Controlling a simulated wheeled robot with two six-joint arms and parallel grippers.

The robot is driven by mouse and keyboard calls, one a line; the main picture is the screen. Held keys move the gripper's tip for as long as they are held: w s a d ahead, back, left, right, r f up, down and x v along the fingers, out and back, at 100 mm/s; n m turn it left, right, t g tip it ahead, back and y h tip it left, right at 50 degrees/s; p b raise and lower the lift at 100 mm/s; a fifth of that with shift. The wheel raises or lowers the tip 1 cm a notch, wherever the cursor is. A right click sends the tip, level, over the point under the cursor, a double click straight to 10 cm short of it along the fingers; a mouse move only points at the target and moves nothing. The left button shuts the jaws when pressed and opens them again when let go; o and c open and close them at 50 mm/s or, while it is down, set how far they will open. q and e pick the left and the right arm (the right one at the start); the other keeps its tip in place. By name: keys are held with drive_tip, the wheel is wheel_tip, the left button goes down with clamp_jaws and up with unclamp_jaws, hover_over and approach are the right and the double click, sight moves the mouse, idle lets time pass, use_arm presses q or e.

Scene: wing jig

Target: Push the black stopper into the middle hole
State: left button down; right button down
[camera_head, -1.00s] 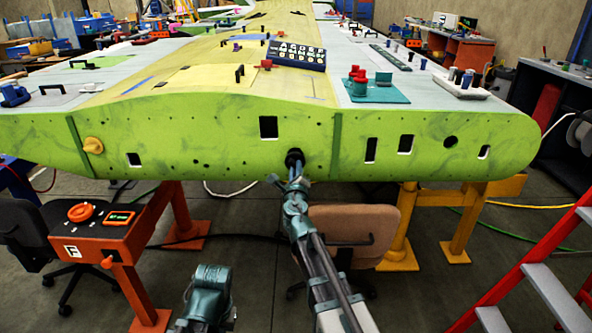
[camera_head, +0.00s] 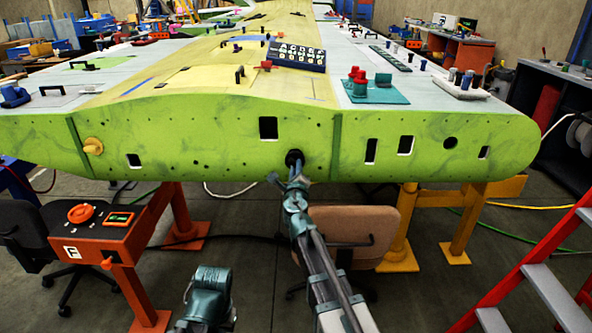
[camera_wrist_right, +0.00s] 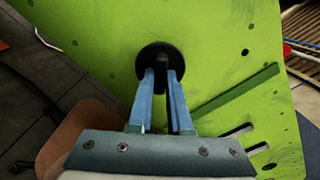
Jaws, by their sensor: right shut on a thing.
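The black stopper (camera_head: 294,158) is at a hole in the lower middle of the green wing-end panel (camera_head: 220,130). In the right wrist view, the stopper (camera_wrist_right: 160,64) shows a round black flange with a raised grip in its middle. The flange looks close against the panel; I cannot tell how deep the stopper sits. The two blue fingers of my right gripper (camera_wrist_right: 162,88) are shut on the raised grip. The right gripper (camera_head: 297,170) also shows in the head view, just below the hole. My left arm shows at the bottom, but its fingers do not show.
The panel has several other openings, including a square one (camera_head: 268,128) and a round one (camera_head: 450,142). A yellow knob (camera_head: 93,146) sticks out at left. An orange stand (camera_head: 120,235) is at lower left, a brown chair (camera_head: 350,225) behind my right arm, and a red ladder (camera_head: 530,270) at right.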

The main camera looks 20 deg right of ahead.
drive_tip(key=shift+x, duration=1.6)
drive_tip(key=c, duration=0.8)
unclamp_jaws()
drive_tip(key=shift+o, duration=0.2)
drive_tip(key=shift+s, duration=0.1)
drive_tip(key=v, duration=1.3)
drive_tip(key=shift+s, duration=0.35)
drive_tip(key=shift+a, duration=0.1)
